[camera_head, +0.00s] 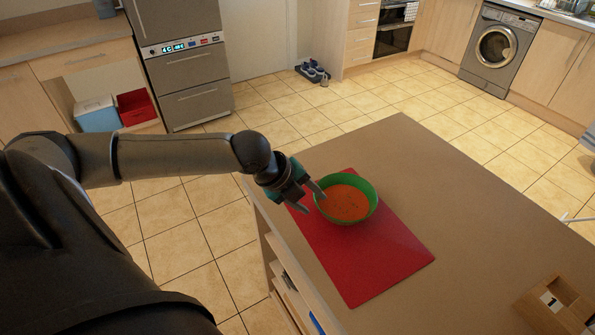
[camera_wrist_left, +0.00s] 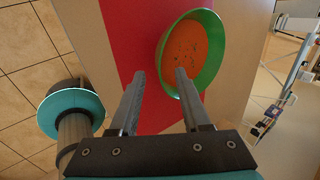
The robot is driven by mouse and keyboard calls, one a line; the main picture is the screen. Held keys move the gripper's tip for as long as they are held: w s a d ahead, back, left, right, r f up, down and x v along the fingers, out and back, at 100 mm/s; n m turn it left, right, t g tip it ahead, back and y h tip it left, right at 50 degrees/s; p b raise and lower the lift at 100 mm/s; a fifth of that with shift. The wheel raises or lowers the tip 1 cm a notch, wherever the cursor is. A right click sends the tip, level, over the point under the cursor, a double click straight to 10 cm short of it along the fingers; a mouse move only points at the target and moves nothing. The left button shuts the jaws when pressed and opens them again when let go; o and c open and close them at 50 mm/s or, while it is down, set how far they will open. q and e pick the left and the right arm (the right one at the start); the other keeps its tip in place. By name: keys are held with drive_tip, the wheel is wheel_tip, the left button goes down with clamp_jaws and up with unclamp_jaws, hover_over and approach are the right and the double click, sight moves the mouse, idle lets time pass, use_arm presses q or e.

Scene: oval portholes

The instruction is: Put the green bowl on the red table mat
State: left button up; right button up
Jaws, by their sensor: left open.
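The green bowl (camera_head: 374,207) holds orange soup with dark specks. It rests upright on the far part of the red table mat (camera_head: 365,265), which lies on the brown table top. My left gripper (camera_head: 313,199) is open at the bowl's left side. In the left wrist view the bowl (camera_wrist_left: 211,65) lies just beyond the fingertips of my left gripper (camera_wrist_left: 159,76), with the right finger overlapping the near rim. The red mat (camera_wrist_left: 110,40) shows behind the fingers. I cannot tell if a finger touches the bowl. My right gripper is not in view.
A wooden box (camera_head: 556,305) marked 1 stands at the table's near right. The table top (camera_head: 470,215) is clear right of the mat. Its left edge runs under my left arm. Tiled floor surrounds the table, with shoes (camera_head: 312,71) far back.

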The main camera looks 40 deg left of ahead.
use_arm(q)
drive_tip(key=shift+p+v, duration=0.65)
drive_tip(key=shift+v, duration=2.35)
